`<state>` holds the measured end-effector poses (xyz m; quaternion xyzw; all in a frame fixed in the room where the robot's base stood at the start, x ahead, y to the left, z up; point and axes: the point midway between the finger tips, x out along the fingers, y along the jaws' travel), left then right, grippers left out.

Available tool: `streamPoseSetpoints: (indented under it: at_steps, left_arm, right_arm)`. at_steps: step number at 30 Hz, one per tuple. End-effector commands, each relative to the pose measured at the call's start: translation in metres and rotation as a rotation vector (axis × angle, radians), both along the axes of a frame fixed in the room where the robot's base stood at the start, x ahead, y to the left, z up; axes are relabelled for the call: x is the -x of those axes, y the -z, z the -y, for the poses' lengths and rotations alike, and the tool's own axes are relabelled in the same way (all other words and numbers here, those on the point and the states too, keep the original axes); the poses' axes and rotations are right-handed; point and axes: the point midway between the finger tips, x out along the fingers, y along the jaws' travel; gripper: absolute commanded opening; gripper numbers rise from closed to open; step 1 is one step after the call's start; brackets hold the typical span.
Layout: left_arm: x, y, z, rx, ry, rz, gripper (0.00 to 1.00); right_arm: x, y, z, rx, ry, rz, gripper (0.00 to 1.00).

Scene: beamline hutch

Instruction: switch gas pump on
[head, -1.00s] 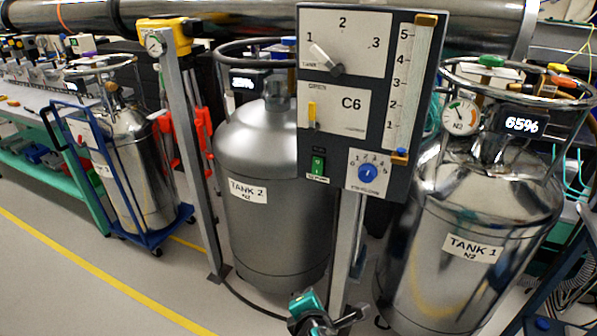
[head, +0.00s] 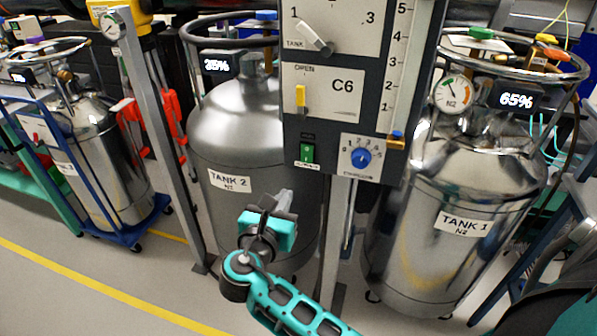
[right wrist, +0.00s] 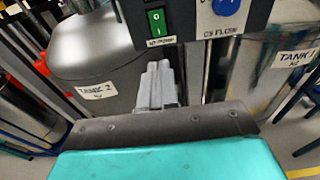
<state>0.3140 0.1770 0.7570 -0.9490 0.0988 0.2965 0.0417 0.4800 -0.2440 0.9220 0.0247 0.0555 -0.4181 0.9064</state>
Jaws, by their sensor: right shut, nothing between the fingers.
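The gas pump switch is a green rocker (head: 307,153) low on the left of the dark control panel (head: 290,125). In the right wrist view the same rocker (right wrist: 157,22) shows marks for 0 and 1, with a small label under it. My right gripper (head: 284,198) is shut and empty, below the panel and a little left of the switch, in front of Tank 2. In the right wrist view its closed grey fingers (right wrist: 158,70) point up toward the switch, with a gap left between. My left gripper is not in view.
The panel also carries a tank selector (head: 315,40), a yellow lever (head: 300,97) and a blue flow knob (head: 361,156) right of the switch. Tank 2 (head: 235,130) stands behind left, Tank 1 (head: 450,190) to the right. The panel's post (head: 337,230) runs below.

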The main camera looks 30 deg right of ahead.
Motion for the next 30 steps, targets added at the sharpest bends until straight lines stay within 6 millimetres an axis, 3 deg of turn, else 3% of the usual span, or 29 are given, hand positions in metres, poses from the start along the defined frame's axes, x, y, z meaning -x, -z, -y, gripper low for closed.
streamPoseSetpoints:
  at_steps: [5, 18, 30]
  left_arm:
    - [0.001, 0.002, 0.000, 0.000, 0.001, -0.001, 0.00]
    - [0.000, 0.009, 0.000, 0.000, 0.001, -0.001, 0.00]
    - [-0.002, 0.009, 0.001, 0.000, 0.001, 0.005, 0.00]
  right_arm:
    - [-0.013, 0.002, 0.016, 0.002, 0.002, 0.002, 0.00]
    - [-0.071, 0.014, 0.084, 0.000, 0.002, 0.001, 0.00]
    - [-0.089, 0.017, 0.105, -0.003, 0.000, 0.000, 0.00]
